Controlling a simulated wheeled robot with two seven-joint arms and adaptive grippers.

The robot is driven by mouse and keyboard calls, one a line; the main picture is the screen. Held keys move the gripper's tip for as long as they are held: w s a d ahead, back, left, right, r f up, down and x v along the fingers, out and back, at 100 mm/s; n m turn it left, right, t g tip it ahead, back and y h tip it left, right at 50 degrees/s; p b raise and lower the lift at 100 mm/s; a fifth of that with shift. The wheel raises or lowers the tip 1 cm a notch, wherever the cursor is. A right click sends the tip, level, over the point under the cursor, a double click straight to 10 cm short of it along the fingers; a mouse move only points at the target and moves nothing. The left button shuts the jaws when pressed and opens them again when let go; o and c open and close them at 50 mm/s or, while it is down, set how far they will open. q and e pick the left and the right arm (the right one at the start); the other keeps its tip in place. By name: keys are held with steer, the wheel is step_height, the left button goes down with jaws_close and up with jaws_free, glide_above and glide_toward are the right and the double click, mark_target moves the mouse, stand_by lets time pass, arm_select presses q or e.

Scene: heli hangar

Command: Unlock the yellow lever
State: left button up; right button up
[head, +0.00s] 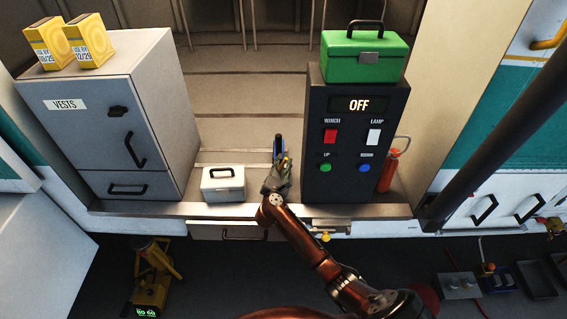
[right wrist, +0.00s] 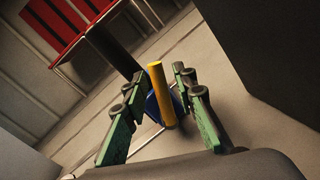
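A yellow rod (right wrist: 160,95), which looks like the lever, stands in front of a blue part (right wrist: 153,108) in the right wrist view. My right gripper (right wrist: 160,108) has its two green fingers apart, one on each side of the rod, with gaps showing. Whether the rod is fully between the fingertips or beyond them I cannot tell. In the head view my right gripper (head: 281,165) reaches over the bench, between the white box and the dark control panel. The blue part (head: 278,145) shows just behind it; the rod is hardly visible there. My left gripper is out of view.
The dark panel (head: 340,190) reads OFF and carries a green case (head: 363,62). A white box (head: 223,185) and a grey vest cabinet (head: 157,110) stand to the left. A red extinguisher (head: 390,170) stands right of the panel. A yellow knob (head: 325,237) sits below the bench edge.

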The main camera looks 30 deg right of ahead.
jaws_close()
stand_by(0.4)
